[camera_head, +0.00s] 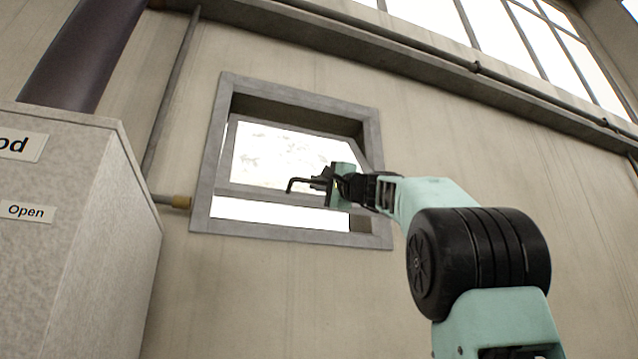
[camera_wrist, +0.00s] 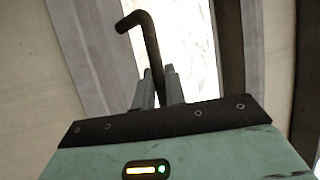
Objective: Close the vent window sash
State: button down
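The vent window sash (camera_head: 262,195) is a grey-framed pane inside the wall opening. It stands tilted, with a bright gap between its lower rail and the sill of the window frame (camera_head: 290,234). My gripper (camera_head: 326,180) is in front of the right part of the opening. Its fingers (camera_wrist: 160,90) are close together around a thin black bent rod (camera_head: 302,179), which also shows in the wrist view (camera_wrist: 150,40). The rod's bent end points left and down in the head view and looks free. I cannot tell whether the rod touches the sash.
A grey cabinet (camera_head: 70,220) with an "Open" label stands at the left, under a dark duct (camera_head: 82,55). A thin pipe (camera_head: 172,90) runs up the wall, and a brass-coloured fitting (camera_head: 181,202) sits left of the window. The wall below the window is clear.

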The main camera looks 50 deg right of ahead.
aim_at(314, 200)
jog(key=shift+f, duration=0.1)
jog(key=shift+w+d+f+t+b, duration=0.1)
jog(key=shift+w+f+t+b, duration=0.25)
jog(key=shift+b, duration=0.55)
jog(key=b, duration=0.1)
jog(key=w+d+f+n+b, duration=0.1)
jog(key=b, duration=0.1)
jog(key=w+f+t+b, duration=0.1)
jog(key=shift+d+f+y, duration=0.25)
jog(key=shift+y, duration=0.15)
jog(key=w+d+f+b, duration=0.1)
jog(key=w+d+f, duration=0.1)
jog(key=w, duration=0.4)
jog(key=shift+d+f, duration=0.3)
jog(key=shift+d, duration=0.55)
